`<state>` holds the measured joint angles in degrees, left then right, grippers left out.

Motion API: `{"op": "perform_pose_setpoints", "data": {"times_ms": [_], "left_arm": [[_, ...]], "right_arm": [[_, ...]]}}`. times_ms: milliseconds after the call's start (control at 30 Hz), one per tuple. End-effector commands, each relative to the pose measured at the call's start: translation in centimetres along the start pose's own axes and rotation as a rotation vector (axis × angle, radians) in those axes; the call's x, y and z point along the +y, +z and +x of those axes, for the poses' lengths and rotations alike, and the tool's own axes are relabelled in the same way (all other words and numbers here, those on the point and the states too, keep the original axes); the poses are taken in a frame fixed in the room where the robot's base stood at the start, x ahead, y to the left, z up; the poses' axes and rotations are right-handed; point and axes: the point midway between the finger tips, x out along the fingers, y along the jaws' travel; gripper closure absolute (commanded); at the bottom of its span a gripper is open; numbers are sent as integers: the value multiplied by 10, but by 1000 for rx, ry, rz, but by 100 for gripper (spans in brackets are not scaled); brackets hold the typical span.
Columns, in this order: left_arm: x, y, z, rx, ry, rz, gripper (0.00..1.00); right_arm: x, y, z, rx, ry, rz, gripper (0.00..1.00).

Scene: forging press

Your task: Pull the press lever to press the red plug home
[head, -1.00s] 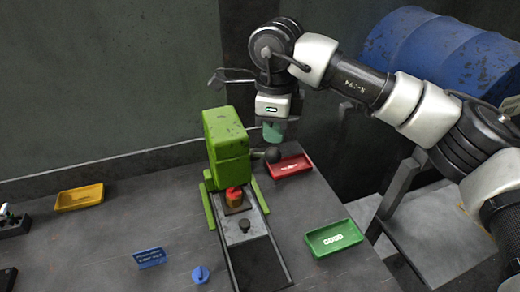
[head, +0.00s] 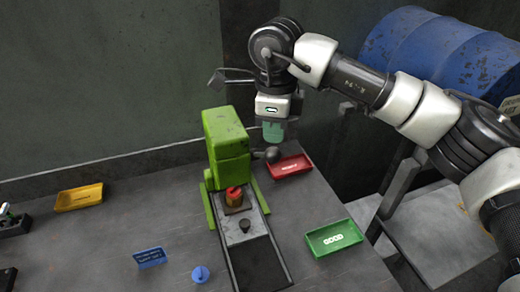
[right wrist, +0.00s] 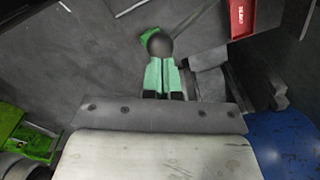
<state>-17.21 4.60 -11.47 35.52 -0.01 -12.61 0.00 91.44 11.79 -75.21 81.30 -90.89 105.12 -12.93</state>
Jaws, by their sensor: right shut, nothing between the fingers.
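The green press (head: 228,140) stands on the bench in the head view. Its lever ends in a dark ball knob (head: 272,154) at the press's right side. The red plug (head: 234,192) sits upright under the press head, above the base plate. My right gripper (head: 273,138) has teal fingers pointing down, just above the knob. In the right wrist view the shut fingers (right wrist: 160,72) hold nothing, and the round knob (right wrist: 159,45) shows right beyond their tips. I cannot tell whether they touch it. My left gripper is not in view.
A red tray (head: 289,166) lies close behind the knob to the right. A green tray marked GOOD (head: 334,238) is nearer the front. A yellow tray (head: 79,197), a blue sign (head: 150,257) and a blue round part (head: 200,274) are to the left. A blue drum (head: 440,60) stands behind.

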Motion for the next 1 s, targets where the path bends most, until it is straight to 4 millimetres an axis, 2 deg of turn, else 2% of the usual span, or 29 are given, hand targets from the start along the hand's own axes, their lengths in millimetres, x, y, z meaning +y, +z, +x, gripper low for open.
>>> {"op": "perform_pose_setpoints", "data": {"times_ms": [533, 667, 1000], "left_arm": [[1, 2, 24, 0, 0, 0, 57], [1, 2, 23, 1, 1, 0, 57], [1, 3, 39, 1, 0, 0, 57]], "right_arm": [[0, 0, 28, 0, 0, 0, 100], [0, 0, 27, 0, 0, 0, 100], [8, -5, 41, 1, -1, 0, 100]]}}
